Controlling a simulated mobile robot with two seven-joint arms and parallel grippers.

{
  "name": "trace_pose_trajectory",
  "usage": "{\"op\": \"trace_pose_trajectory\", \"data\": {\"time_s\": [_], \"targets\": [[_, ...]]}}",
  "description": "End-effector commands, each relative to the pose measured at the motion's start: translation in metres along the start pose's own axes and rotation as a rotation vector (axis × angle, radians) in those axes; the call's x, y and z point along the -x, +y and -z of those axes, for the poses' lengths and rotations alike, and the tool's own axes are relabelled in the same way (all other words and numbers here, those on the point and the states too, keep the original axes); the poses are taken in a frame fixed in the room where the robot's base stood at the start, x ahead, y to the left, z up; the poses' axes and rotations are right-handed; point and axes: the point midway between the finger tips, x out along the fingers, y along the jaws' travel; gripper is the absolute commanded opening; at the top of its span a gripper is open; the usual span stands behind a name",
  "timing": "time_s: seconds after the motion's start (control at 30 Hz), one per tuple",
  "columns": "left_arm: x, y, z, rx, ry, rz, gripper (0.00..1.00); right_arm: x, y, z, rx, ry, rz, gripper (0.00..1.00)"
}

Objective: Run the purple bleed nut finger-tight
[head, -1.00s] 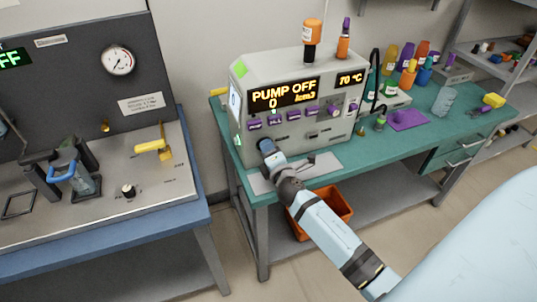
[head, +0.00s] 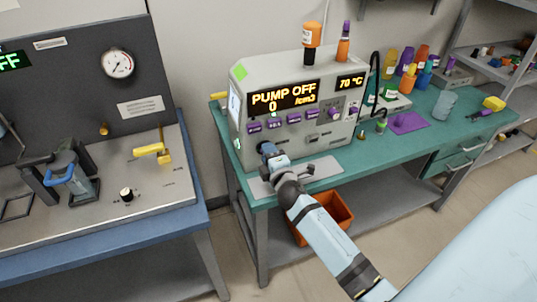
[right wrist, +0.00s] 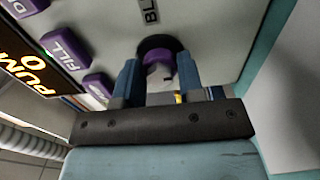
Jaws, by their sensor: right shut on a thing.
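The purple bleed nut (right wrist: 158,52) sits at the classifier's front panel under a label of which "BL" shows, seen in the right wrist view. My right gripper (right wrist: 158,70) has its two blue fingers on either side of the nut, shut on it. In the head view the same gripper (head: 266,149) is against the low left part of the panel of the grey classifier (head: 300,145) and hides the nut. The classifier's display reads PUMP OFF, 0, and 70 °C. How far the nut is threaded cannot be told. My left gripper is not in view.
Purple buttons (head: 294,118) line the panel above the gripper. A grey plate (head: 322,171) lies on the green bench in front. An orange bin (head: 335,208) stands below. Bottles (head: 408,72) and a purple mat (head: 406,122) are to the right. A second bench with a gauge (head: 118,63) is left.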

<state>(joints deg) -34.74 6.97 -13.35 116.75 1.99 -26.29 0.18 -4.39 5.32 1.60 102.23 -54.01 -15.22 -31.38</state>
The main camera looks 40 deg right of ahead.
Motion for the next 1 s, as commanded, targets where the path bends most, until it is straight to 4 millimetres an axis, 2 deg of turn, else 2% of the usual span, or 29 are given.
{"op": "trace_pose_trajectory", "data": {"time_s": [0.07, 0.1, 0.2, 0.57, 0.77, 1.0], "targets": [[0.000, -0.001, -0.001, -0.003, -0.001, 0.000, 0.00, 0.002, -0.004, 0.001, 0.000, 0.000, 0.008, 0.12], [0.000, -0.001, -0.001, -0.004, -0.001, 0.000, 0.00, 0.002, -0.004, 0.001, 0.000, 0.000, 0.008, 0.42], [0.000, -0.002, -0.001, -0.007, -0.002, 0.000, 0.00, 0.001, -0.004, 0.001, 0.000, 0.000, 0.006, 0.61], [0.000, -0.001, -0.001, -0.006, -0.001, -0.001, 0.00, 0.006, -0.002, 0.000, 0.001, 0.000, 0.003, 0.61], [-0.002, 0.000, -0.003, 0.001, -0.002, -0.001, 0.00, 0.041, -0.004, 0.000, -0.002, 0.000, 0.006, 0.61], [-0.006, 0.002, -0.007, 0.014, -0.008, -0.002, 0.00, 0.097, -0.004, 0.000, -0.001, 0.000, 0.006, 0.61]]}}
